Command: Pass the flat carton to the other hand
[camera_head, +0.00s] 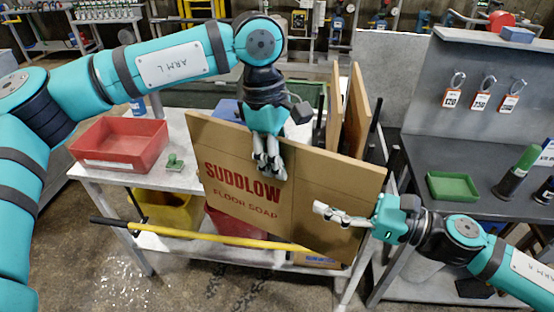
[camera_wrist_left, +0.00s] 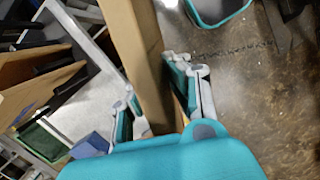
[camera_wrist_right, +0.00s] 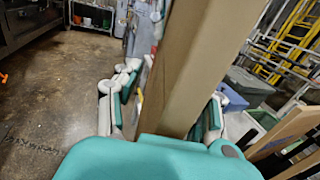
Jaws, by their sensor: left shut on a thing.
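The flat carton (camera_head: 235,175), brown with red SUDDLOW FLOOR SOAP lettering, is held up in front of the bench, tilted down to the right. My left gripper (camera_head: 268,150) is shut on its top edge near the middle; the left wrist view shows the board (camera_wrist_left: 150,70) between the fingers (camera_wrist_left: 163,95). My right gripper (camera_head: 345,215) is at the carton's lower right edge. One finger shows in front and the other is hidden behind. In the right wrist view the carton edge (camera_wrist_right: 190,70) lies between spread fingers (camera_wrist_right: 168,95), with a gap on the left side.
A red tray (camera_head: 120,143) and small green item (camera_head: 174,162) sit on the light bench. More brown boards (camera_head: 355,115) stand upright behind the carton. A grey table at right bears a green tray (camera_head: 452,186) and a dark cylinder.

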